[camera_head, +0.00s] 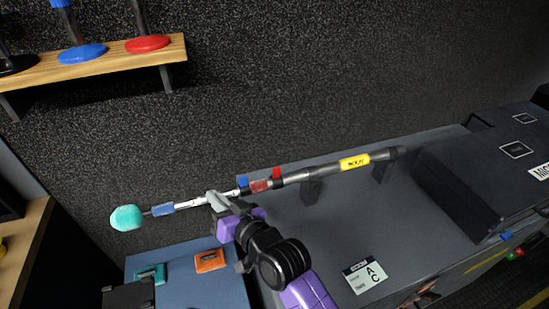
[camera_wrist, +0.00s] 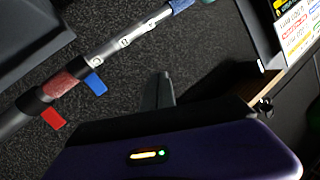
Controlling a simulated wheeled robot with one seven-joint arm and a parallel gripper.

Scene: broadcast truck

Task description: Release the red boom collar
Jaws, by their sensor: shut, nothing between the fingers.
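The boom pole (camera_head: 325,168) lies slantwise across two supports. A dark collar with a red tab (camera_head: 277,172) sits on it, beside a dull red band (camera_head: 261,185). A blue tab (camera_head: 242,181) stands at the band's other end. In the wrist view the red tab (camera_wrist: 53,118), the red band (camera_wrist: 62,85) and the blue tab (camera_wrist: 95,83) show at the left. My gripper (camera_head: 214,200) is shut and empty by the pole's silver section, left of both tabs. In the wrist view its fingers (camera_wrist: 162,90) appear apart from the red tab; their contact with the pole cannot be told.
A teal foam tip (camera_head: 126,217) ends the pole at left. A blue-grey surface below holds teal (camera_head: 149,273) and orange (camera_head: 210,260) pieces. A grey case (camera_head: 485,165) stands at right. A wooden shelf (camera_head: 110,72) with colored stands is at upper left.

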